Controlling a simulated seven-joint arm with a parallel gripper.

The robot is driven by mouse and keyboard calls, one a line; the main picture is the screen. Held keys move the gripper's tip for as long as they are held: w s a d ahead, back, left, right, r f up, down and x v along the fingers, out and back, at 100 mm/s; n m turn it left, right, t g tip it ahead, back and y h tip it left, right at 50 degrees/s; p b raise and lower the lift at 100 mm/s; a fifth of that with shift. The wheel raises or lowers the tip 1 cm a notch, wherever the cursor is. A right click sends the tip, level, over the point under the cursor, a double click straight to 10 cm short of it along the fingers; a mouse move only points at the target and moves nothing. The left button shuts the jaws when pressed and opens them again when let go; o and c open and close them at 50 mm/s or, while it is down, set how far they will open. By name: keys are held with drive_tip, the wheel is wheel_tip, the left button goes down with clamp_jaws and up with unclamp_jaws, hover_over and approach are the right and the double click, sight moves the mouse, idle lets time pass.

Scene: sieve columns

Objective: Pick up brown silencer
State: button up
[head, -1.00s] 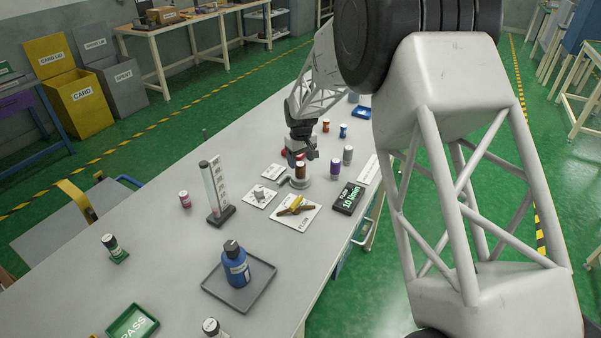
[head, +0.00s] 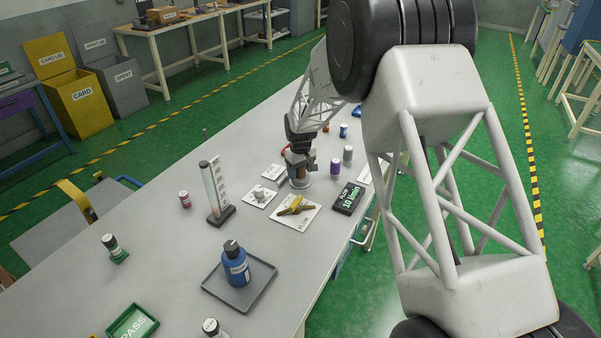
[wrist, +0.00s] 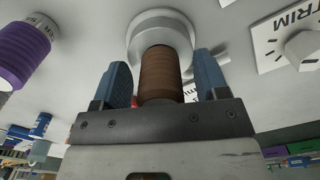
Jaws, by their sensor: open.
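The brown silencer (wrist: 161,72) is a ribbed brown cylinder in the wrist view, next to a round white base (wrist: 160,22); whether it is fixed to the base I cannot tell. My gripper (wrist: 164,80) is open, with one blue-grey finger on each side of the silencer. Small gaps seem to show between fingers and silencer. In the head view my gripper (head: 300,163) is low over the far part of the table and hides most of the silencer.
A purple cylinder (wrist: 22,52) stands left in the wrist view, and a TRIM card with a knob (wrist: 300,48) lies right. In the head view, a card with a yellow-brown part (head: 296,210) and a black flow display (head: 348,198) are nearby. A blue bottle (head: 235,266) stands on a grey tray (head: 262,277).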

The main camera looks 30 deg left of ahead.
idle(0.5)
drive_tip(key=c, duration=1)
drive_tip(key=shift+r, duration=0.15)
drive_tip(key=shift+r, duration=1.45)
drive_tip(key=shift+s+d+r, duration=0.2)
drive_tip(key=s+d, duration=0.3)
drive_tip(key=s, duration=0.1)
drive_tip(key=s+d+r, duration=0.1)
drive_tip(key=s+d, duration=0.6)
drive_tip(key=shift+s+r, duration=0.2)
drive_tip(key=shift+s, duration=0.15)
